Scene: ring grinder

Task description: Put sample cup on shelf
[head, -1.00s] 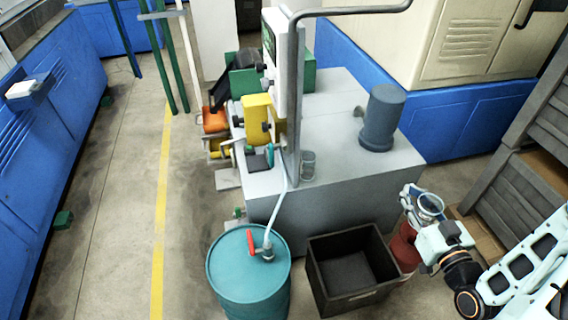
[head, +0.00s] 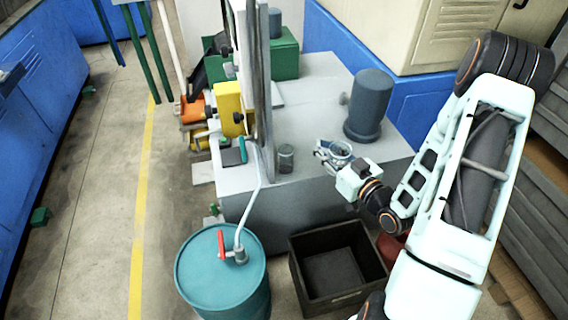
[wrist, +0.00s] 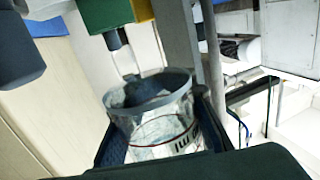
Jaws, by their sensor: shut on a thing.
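The sample cup (wrist: 152,118), clear with a grey rim and a thin red line, is gripped in the wrist view. In the head view the cup (head: 341,149) shows as a small round rim near the right front edge of the grey machine top. My gripper (head: 330,156) is shut on it, with dark fingers on both sides of the cup in the wrist view. The cup looks tilted in the wrist view, and its base is hidden. I cannot tell which surface is the shelf.
A teal drum (head: 222,275) and an open black bin (head: 338,268) stand in front. Grey crates (head: 530,190) stand at right.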

